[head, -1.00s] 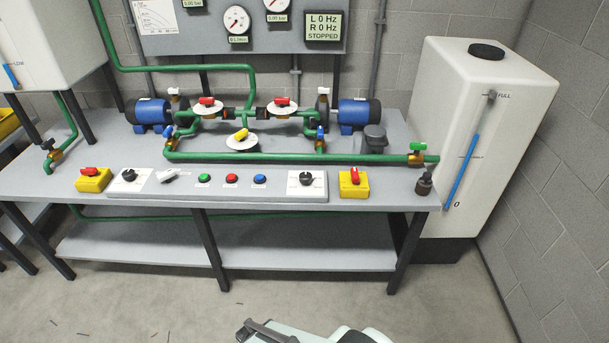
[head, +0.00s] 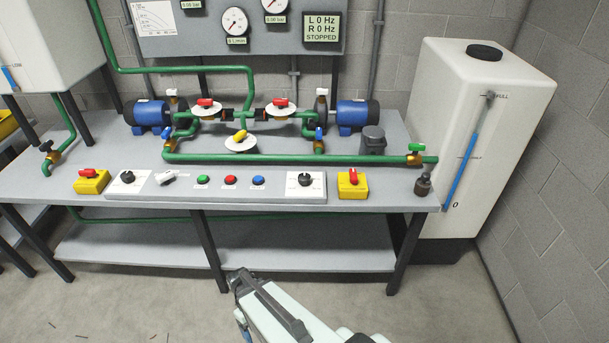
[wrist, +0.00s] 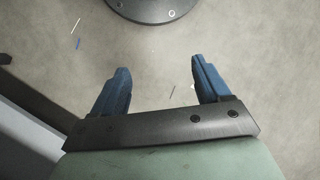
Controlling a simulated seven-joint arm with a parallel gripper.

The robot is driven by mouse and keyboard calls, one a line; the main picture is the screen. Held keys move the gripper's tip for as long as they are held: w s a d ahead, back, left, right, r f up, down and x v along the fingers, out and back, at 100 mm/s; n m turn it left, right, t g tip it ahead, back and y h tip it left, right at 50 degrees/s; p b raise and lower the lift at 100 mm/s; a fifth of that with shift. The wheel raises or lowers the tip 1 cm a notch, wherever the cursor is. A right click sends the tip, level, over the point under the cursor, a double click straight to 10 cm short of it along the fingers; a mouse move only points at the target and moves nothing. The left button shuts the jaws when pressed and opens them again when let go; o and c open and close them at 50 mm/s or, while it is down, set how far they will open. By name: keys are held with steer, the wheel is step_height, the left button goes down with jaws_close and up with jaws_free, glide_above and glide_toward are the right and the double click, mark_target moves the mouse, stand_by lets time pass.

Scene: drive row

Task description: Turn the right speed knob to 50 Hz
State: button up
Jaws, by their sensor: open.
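The right speed knob (head: 306,180) is a black knob on a white dial plate at the right end of the white control strip. Its pointer setting is too small to read. The display (head: 322,33) on the back panel reads L 0 Hz, R 0 Hz, STOPPED. The left speed knob (head: 127,177) is a similar black knob at the strip's left end. My gripper (wrist: 160,85) is open and empty, with two blue fingers apart above the floor. In the head view my arm is at the bottom, in front of the bench and well away from the knob.
A yellow switch box (head: 353,184) with a red handle stands just right of the right knob. Green, red and blue buttons (head: 230,180) lie left of it. Green pipes (head: 290,158) run behind the strip. The bench's front edge (head: 270,206) lies between my arm and the strip.

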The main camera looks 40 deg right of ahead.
steer(key=w+d+r+t, duration=0.2)
steer(key=w+d+r, duration=0.55)
steer(key=w, duration=0.25)
step_height(320, 180, up, 36)
steer(key=t+h, duration=0.1)
steer(key=t, duration=0.2)
glide_above(305, 176)
steer(key=shift+n, duration=0.3)
step_height(305, 176, down, 13)
steer(key=shift+w+f, duration=0.1)
steer(key=shift+f, duration=0.1)
steer(key=shift+c, duration=0.4)
steer(key=c, duration=1)
steer(key=shift+o, duration=0.2)
